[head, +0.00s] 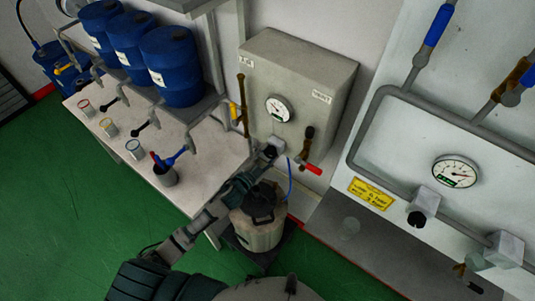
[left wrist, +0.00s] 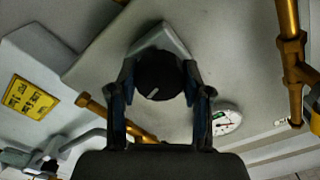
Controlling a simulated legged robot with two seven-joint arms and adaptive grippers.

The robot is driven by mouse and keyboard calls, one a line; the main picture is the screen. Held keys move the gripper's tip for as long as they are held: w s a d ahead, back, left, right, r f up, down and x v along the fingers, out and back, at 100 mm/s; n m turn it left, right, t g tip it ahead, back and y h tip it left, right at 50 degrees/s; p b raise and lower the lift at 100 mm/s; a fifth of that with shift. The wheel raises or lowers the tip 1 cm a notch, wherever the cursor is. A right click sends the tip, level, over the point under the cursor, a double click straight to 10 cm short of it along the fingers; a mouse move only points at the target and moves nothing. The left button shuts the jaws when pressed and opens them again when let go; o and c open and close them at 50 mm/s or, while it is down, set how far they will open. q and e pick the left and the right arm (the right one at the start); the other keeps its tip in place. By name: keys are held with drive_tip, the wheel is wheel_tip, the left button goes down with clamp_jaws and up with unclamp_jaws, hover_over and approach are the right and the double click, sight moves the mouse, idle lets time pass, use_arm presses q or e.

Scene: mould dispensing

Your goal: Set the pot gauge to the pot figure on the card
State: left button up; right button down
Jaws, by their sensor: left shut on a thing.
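The grey box (head: 306,75) on the wall carries a white round gauge (head: 279,109), which also shows in the left wrist view (left wrist: 226,120). Its needle figure is too small to read surely. My left gripper (head: 270,151) is at the box's lower edge. In the left wrist view its two fingers are shut on a black knob (left wrist: 160,76) with a pale mark, on a light grey block (left wrist: 163,39). The yellow card (head: 370,193) is on the right panel; its writing is too small to read surely. My right gripper is not in view.
A lidded pot (head: 257,222) stands below the box, under my left arm. A red-handled lever (head: 312,168) is right of the knob, a yellow-handled valve (head: 236,113) left. A second gauge (head: 456,171) is on the right panel. Blue drums (head: 173,66) stand over the bench (head: 92,137).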

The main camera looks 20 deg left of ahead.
use_arm(q)
drive_tip(key=shift+w+r, duration=0.1)
drive_tip(key=shift+r, duration=0.25)
drive_tip(key=o, duration=0.9)
drive_tip(key=shift+o, duration=1.3)
drive_tip(key=shift+f, duration=0.1)
drive_tip(key=shift+d+f, duration=0.1)
drive_tip(key=shift+f, duration=0.05)
drive_tip(key=v, duration=1.1)
drive_tip(key=shift+s, duration=0.4)
